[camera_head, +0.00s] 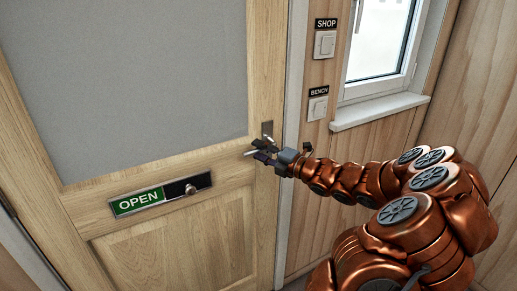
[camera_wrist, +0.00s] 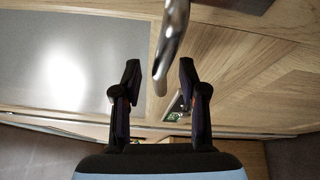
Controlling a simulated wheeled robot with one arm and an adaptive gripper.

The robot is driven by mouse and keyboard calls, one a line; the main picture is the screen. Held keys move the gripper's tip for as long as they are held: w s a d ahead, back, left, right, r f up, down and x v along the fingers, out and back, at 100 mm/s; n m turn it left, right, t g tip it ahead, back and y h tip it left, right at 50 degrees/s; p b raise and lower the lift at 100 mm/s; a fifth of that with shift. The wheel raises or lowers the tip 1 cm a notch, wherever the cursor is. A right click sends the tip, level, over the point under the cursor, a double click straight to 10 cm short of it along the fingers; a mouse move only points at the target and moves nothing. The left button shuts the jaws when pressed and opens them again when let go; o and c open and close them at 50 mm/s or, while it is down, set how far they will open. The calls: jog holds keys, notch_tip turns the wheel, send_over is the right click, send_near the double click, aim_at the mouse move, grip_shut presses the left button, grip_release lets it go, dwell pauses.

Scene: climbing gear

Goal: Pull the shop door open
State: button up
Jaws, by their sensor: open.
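The shop door (camera_head: 222,178) is pale wood with a grey upper panel and looks shut in its frame. Its metal lever handle (camera_head: 250,153) sits near the door's right edge, partly hidden by my gripper (camera_head: 264,152). In the wrist view, the bright handle (camera_wrist: 171,40) comes down from the top edge, and its end lies between the two fingertips of my gripper (camera_wrist: 159,74). The fingers are open, with a visible gap on each side of the handle. I cannot tell how deep the handle sits between them.
A green OPEN sign with a sliding knob (camera_head: 160,193) is mounted on the door, left of the handle. Right of the frame are the SHOP switch (camera_head: 325,44), the BENCH switch (camera_head: 318,108) and a window with a white sill (camera_head: 380,110). My arm reaches in from the right.

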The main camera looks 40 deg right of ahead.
jog(key=shift+w+a, duration=0.2)
jog(key=shift+w, duration=0.25)
grip_shut()
dwell(0.6)
